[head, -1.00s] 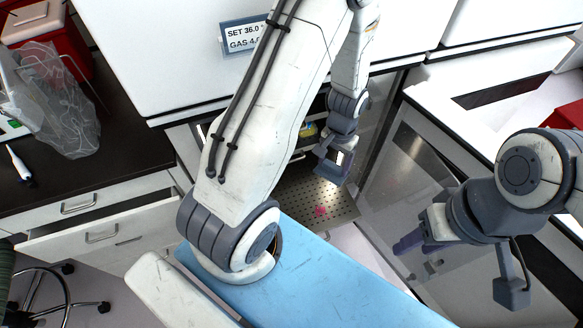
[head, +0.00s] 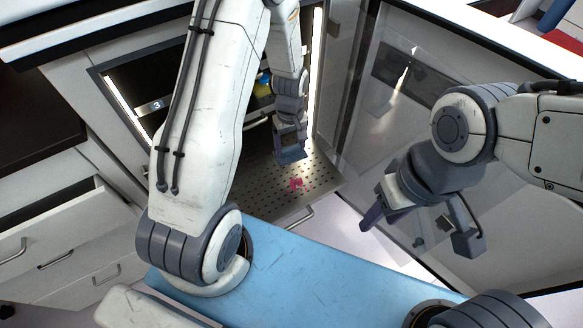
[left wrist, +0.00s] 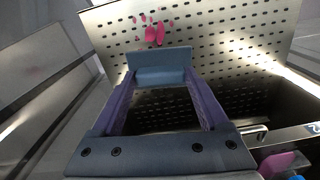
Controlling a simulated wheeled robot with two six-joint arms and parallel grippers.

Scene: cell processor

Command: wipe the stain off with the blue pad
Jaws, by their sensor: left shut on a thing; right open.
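The pink stain (head: 296,184) is a small splotched patch on the perforated metal shelf (head: 318,180) inside the open cabinet. In the left wrist view the stain (left wrist: 154,35) lies just beyond the pad, with smaller spots beside it. My left gripper (head: 290,138) is shut on the blue pad (head: 292,155), which also shows between the purple fingers in the left wrist view (left wrist: 160,66). The pad is close to the stain, on its far side in the head view; I cannot tell whether it touches the shelf. My right gripper (head: 378,212) is open and empty, by the glass door.
A glass door (head: 400,120) stands open to the right of the shelf. A yellow item (head: 263,86) sits deeper in the cabinet. A drawer (head: 50,235) is pulled out at left. A pink item (left wrist: 280,160) shows low right in the left wrist view.

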